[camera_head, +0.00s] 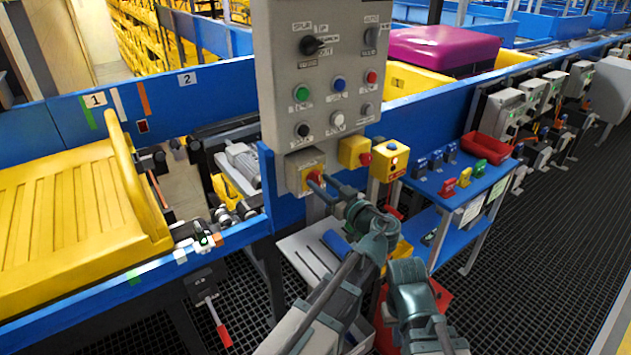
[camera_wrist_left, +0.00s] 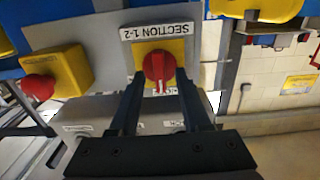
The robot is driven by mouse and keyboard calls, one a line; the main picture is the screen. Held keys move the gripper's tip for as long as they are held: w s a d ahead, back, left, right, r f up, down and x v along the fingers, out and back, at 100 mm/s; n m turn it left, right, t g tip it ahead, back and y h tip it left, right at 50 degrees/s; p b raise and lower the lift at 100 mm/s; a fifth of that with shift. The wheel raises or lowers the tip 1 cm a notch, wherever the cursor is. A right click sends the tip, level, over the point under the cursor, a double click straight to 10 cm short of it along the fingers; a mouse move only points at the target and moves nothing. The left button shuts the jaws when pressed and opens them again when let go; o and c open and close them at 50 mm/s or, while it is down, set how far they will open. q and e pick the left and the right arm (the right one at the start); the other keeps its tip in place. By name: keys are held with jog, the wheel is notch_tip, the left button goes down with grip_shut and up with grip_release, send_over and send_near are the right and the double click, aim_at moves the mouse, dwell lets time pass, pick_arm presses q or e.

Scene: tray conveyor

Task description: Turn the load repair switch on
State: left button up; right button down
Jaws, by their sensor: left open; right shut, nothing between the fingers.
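A red rotary switch (camera_wrist_left: 159,66) sits on a yellow plate under a "SECTION 1-2" label in the left wrist view. Its handle points roughly up and down in that view; lettering below is partly hidden.
The grey panel (camera_head: 270,85) carries knobs and coloured buttons. A blue table (camera_head: 440,185) holds coloured small items and a red bin (camera_head: 486,148). A yellow tray (camera_head: 70,205) lies on the left conveyor.

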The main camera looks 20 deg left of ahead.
pick_arm(q)
grip_shut()
jog(key=shift+m, duration=0.3)
jog(key=m, duration=0.3)
jog(key=shift+d+m, duration=0.1)
jog(key=shift+m, duration=0.3)
jog(key=m, duration=0.4)
jog(key=shift+w+f+m, duration=0.1)
jog(key=shift+m, duration=0.2)
jog(key=m, duration=0.8)
jog(key=shift+d+f+m, duration=0.1)
jog(key=shift+f+m, duration=0.1)
jog(key=shift+m, duration=0.4)
grip_release()
